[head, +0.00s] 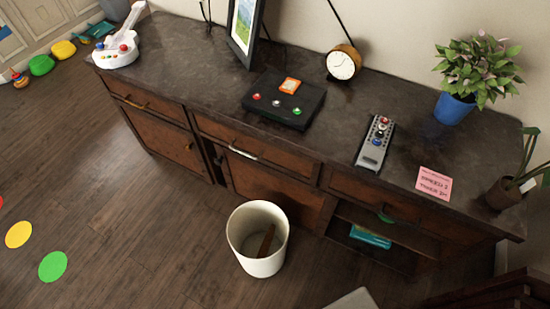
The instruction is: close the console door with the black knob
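The wooden console (225,95) has a dark top and runs across the view. Its middle door (262,180) sits below a drawer with a silver handle (243,152). A small dark knob (217,160) shows by this door's left edge, beside a dark gap; I cannot tell how far the door stands open. The left door (160,132) looks shut and has a brass knob (188,147). The right compartment (400,238) is open to view, with a teal item (370,236) inside. My gripper is not in view.
A white bin (257,240) with something brown inside stands on the floor before the middle door and hides part of it. A pale shape (354,300) shows at the bottom edge. Floor to the left is mostly clear, with coloured discs (53,266).

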